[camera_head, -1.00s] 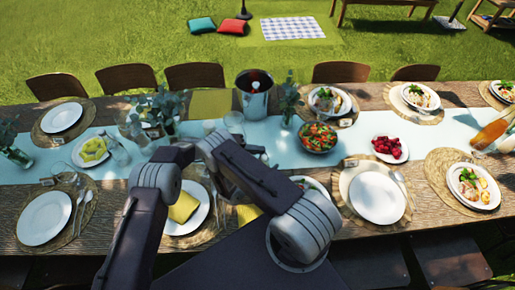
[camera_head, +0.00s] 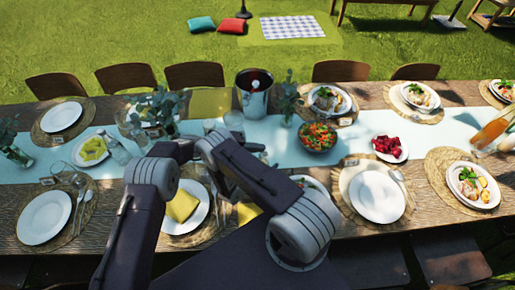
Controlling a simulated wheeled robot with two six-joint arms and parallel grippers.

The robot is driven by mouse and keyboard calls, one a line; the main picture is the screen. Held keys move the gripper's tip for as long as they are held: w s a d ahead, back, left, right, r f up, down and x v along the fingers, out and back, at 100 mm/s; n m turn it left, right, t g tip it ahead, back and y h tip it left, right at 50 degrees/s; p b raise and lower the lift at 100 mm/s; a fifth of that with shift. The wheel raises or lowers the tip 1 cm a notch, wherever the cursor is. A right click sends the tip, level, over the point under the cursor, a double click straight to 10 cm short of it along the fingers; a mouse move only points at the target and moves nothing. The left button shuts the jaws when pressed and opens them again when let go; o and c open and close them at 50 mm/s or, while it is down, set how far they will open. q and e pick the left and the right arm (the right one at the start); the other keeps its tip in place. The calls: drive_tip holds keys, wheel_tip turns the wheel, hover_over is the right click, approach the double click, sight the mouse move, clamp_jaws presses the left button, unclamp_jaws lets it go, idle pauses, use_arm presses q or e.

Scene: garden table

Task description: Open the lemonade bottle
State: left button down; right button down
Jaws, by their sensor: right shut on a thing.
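An orange bottle (camera_head: 490,133) stands at the right edge of the table in the head view, partly cut off by the frame; I cannot tell whether it is the lemonade bottle. A clear glass bottle (camera_head: 117,150) stands at left beside a plate of yellow-green fruit. Both of my arms reach over the table's left middle, with their links close together.
A metal bucket (camera_head: 254,92), a salad bowl (camera_head: 318,137) and a glass (camera_head: 233,122) stand beyond my arms. Plates, including an empty one (camera_head: 376,196), crowd the wooden table (camera_head: 330,240). A pale blue runner (camera_head: 353,137) has small clear patches. Chairs line the far side.

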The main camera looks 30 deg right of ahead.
use_arm(q)
drive_tip(key=r+v, duration=0.1)
drive_tip(key=v, duration=0.7)
drive_tip(key=shift+d+r, duration=0.3)
drive_tip(key=shift+d, duration=0.15)
drive_tip(key=shift+s, duration=0.1)
use_arm(e)
drive_tip(key=c, duration=0.5)
unclamp_jaws()
drive_tip(key=shift+a, duration=0.1)
